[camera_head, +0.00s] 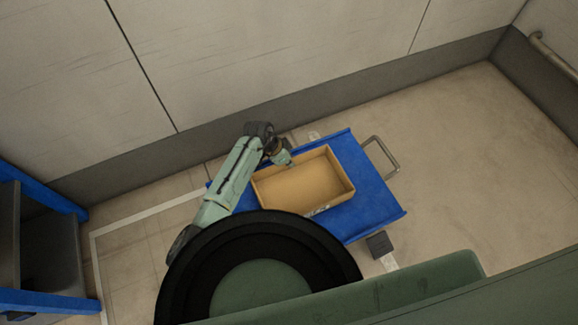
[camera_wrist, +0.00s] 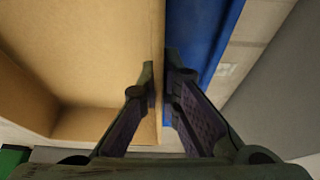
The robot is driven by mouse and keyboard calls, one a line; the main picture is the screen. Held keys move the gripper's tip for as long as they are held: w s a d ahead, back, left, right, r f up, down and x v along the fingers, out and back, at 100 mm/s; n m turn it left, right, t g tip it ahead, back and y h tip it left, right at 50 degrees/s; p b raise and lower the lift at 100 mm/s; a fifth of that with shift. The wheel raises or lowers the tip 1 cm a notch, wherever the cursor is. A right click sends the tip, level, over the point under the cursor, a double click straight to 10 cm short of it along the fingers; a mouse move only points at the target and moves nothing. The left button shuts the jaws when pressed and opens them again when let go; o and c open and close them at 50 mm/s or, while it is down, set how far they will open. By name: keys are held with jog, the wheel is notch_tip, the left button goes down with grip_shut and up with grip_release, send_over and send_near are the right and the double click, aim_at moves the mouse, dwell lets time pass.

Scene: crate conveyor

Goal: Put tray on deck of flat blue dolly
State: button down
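The tray (camera_head: 340,165) is a shallow, open tan box and looks empty. It lies over the flat blue dolly (camera_head: 375,195), inside the deck's outline on the sides I can see. I cannot tell whether its underside touches the deck. My gripper (camera_head: 283,158) is at the tray's far left wall. In the wrist view my gripper (camera_wrist: 160,72) has one finger inside the tray (camera_wrist: 90,50) and one outside, closed against the thin wall between them. The blue deck (camera_wrist: 200,35) shows just beyond that wall. My body hides the dolly's near left part.
The dolly's metal handle (camera_head: 382,155) sticks out to the right. A dark wheel (camera_head: 379,244) shows at its near corner. A wall with a grey base band (camera_head: 400,90) runs behind. A blue-framed rack (camera_head: 45,240) stands at the left. The floor to the right is clear.

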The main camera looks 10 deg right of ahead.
jog(key=shift+f, duration=0.75)
jog(key=shift+r, duration=0.2)
jog(key=shift+f, duration=0.1)
jog(key=c, duration=1.8)
grip_release()
jog(key=p+v, duration=0.1)
jog(key=v, duration=1.1)
jog(key=shift+p, duration=0.3)
jog(key=shift+d, duration=0.1)
